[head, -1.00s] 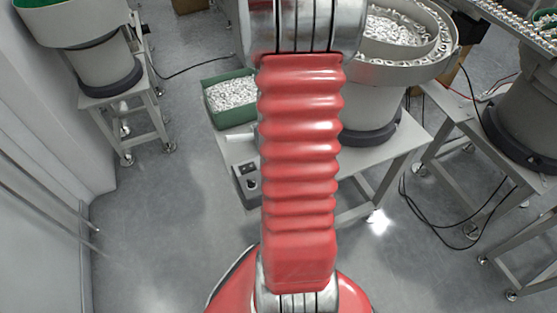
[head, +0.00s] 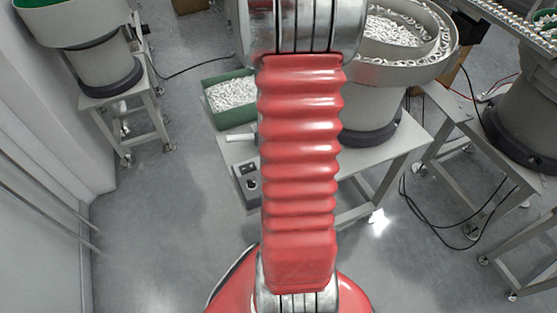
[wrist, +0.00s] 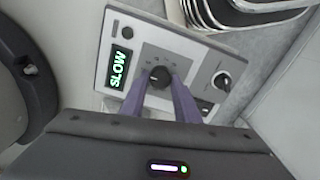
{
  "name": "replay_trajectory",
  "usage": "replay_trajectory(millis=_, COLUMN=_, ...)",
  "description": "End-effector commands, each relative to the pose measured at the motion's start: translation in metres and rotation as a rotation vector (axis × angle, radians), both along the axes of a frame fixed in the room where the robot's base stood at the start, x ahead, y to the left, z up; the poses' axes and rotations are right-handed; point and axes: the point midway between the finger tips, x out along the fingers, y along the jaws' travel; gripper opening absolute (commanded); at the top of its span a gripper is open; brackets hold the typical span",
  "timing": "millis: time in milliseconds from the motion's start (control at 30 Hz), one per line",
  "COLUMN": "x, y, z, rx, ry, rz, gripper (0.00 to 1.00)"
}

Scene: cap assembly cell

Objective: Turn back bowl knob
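The control box (head: 247,180) stands on the table edge left of my arm in the head view. In the wrist view its panel (wrist: 148,49) carries a black knob (wrist: 159,76) with a dial scale, and a lit display (wrist: 119,67) reading SLOW. My gripper (wrist: 161,79) has its two purple fingers on either side of this knob, tips close to its sides. I cannot tell whether the fingers press on it. The gripper itself is hidden behind my arm in the head view.
A second black knob (wrist: 222,80) and a small switch (wrist: 205,106) sit right of the fingers. A green bin of white parts (head: 233,98) stands behind the box, and a feeder bowl (head: 408,66) is right of my arm. The floor at left is clear.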

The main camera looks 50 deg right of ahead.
Motion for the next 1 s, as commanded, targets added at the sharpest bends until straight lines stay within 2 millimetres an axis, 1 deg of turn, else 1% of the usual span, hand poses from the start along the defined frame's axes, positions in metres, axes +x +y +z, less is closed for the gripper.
replay_trajectory(millis=33, x=0.002, y=-0.001, z=0.001, rx=-0.004, ry=-0.004, rz=0.001, gripper=0.32)
replay_trajectory(millis=233, x=0.0, y=0.0, z=0.0, rx=0.0, ry=0.0, rz=0.0, gripper=0.46)
replay_trajectory(millis=500, x=-0.001, y=0.001, z=0.0, rx=0.002, ry=0.003, rz=0.0, gripper=0.46)
replay_trajectory(millis=633, x=-0.001, y=0.0, z=0.004, rx=0.001, ry=0.003, rz=0.0, gripper=0.46)
replay_trajectory(millis=767, x=-0.001, y=0.0, z=0.015, rx=0.001, ry=0.002, rz=0.0, gripper=0.46)
replay_trajectory(millis=867, x=-0.001, y=0.0, z=0.027, rx=-0.001, ry=0.001, rz=0.0, gripper=0.46)
replay_trajectory(millis=1000, x=0.0, y=0.0, z=0.048, rx=-0.001, ry=0.0, rz=0.0, gripper=0.46)
